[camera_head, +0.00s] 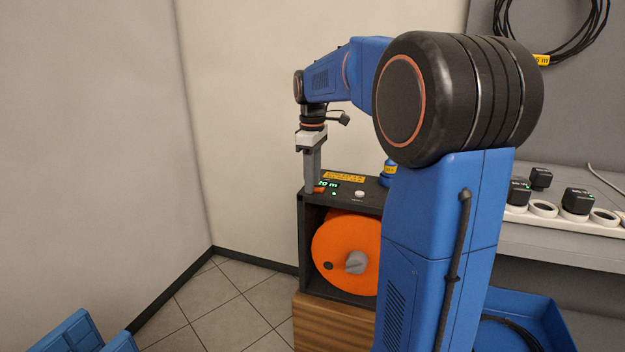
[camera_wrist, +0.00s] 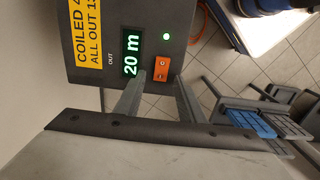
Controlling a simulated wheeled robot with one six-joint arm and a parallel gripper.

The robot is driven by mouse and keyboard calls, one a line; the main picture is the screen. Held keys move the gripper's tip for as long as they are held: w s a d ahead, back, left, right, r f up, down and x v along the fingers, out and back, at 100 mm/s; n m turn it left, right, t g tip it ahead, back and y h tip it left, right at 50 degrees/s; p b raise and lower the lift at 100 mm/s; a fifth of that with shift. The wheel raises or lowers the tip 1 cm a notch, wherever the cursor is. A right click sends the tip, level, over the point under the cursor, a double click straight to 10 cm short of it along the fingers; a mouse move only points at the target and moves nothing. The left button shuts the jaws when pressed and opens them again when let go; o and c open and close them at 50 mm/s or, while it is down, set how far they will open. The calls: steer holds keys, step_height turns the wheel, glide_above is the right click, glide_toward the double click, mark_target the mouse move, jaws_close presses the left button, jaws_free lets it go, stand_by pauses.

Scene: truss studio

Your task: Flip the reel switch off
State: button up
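The reel box (camera_head: 305,235) is dark grey and holds an orange drum (camera_head: 335,240) with a grey hub. On its top panel is a small orange switch (camera_wrist: 161,68), beside a green-lit display (camera_wrist: 131,52) reading 20 m and a lit green lamp (camera_wrist: 166,37). In the head view the switch (camera_head: 319,189) shows partly beside my gripper (camera_head: 311,188). My gripper points down at the left end of the panel. In the wrist view its two fingers (camera_wrist: 159,86) are apart, with nothing between them, and their tips lie near the switch. I cannot tell whether they touch the panel.
A yellow label (camera_wrist: 88,35) and a pale button (camera_head: 360,194) are on the box top. The box stands on a wooden block (camera_head: 330,318). At right, a grey bench holds a power strip (camera_head: 543,209) with black plugs. Black cable coils hang above. Tiled floor lies left.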

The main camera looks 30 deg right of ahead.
jaws_close()
steer(key=shift+s+d+t+y, duration=0.25)
steer(key=shift+t+y, duration=0.15)
steer(key=shift+t, duration=0.1)
steer(key=shift+s+r+t+y, duration=0.1)
steer(key=shift+t+y, duration=0.4)
steer(key=shift+t, duration=0.2)
